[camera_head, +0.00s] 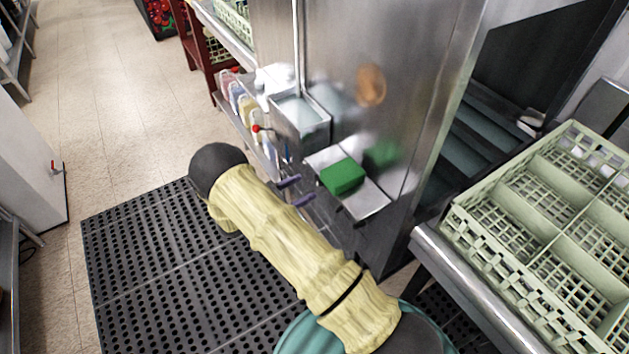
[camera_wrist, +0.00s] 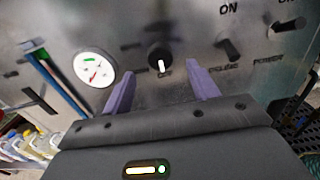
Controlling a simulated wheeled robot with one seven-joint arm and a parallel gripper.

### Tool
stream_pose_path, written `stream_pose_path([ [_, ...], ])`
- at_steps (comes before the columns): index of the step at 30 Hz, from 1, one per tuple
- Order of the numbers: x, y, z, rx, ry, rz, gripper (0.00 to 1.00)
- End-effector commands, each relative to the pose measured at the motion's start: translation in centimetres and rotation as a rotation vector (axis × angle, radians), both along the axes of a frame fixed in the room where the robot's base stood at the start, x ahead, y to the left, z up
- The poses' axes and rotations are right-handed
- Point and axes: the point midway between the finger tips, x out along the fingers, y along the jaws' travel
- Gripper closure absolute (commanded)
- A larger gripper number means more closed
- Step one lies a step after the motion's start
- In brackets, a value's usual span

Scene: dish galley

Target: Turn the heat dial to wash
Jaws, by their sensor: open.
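A round black dial (camera_wrist: 160,58) with a white pointer mark is on the steel panel in the wrist view. I take it for the heat dial; its mark points down toward a small label that I cannot read surely. My gripper (camera_wrist: 161,72) is open, with one purple finger to either side of the dial and slightly below it in the picture. The fingers appear apart from the dial, with nothing between them. In the head view my gripper (camera_head: 296,191) is at the machine's front below the small shelf, and the dial is hidden.
A white gauge (camera_wrist: 95,68) is left of the dial, and a lever switch (camera_wrist: 229,47) is to its right. A green sponge (camera_head: 343,177) lies on a small steel shelf (camera_head: 372,201) close to the gripper. A pale green dish rack (camera_head: 470,226) stands at right.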

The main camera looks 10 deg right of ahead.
Motion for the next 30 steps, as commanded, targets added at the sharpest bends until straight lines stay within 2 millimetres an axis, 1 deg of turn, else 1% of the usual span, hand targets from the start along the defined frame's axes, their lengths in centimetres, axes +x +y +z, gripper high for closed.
stream_pose_path([
  [1,0.2,-1.0,0.1,-0.001,0.002,-0.005,0.41],
  [3,0.6,-2.1,0.1,0.000,0.002,-0.004,0.41],
  [6,1.1,-3.5,0.0,0.001,0.001,-0.003,0.41],
  [9,1.4,-4.4,0.0,0.000,0.000,-0.001,0.41],
  [13,1.5,-4.8,0.0,0.001,0.000,-0.001,0.41],
  [19,1.5,-4.8,0.0,0.001,0.000,0.000,0.41],
  [20,1.5,-4.8,0.0,0.001,0.000,0.000,0.43],
  [21,1.5,-4.8,0.0,0.001,0.000,0.000,0.51],
  [26,1.5,-4.8,0.0,0.001,0.000,0.000,0.82],
  [27,1.5,-4.8,0.0,0.001,0.000,0.000,0.85],
  [30,1.6,-4.8,0.0,0.001,-0.001,0.000,0.85],
])
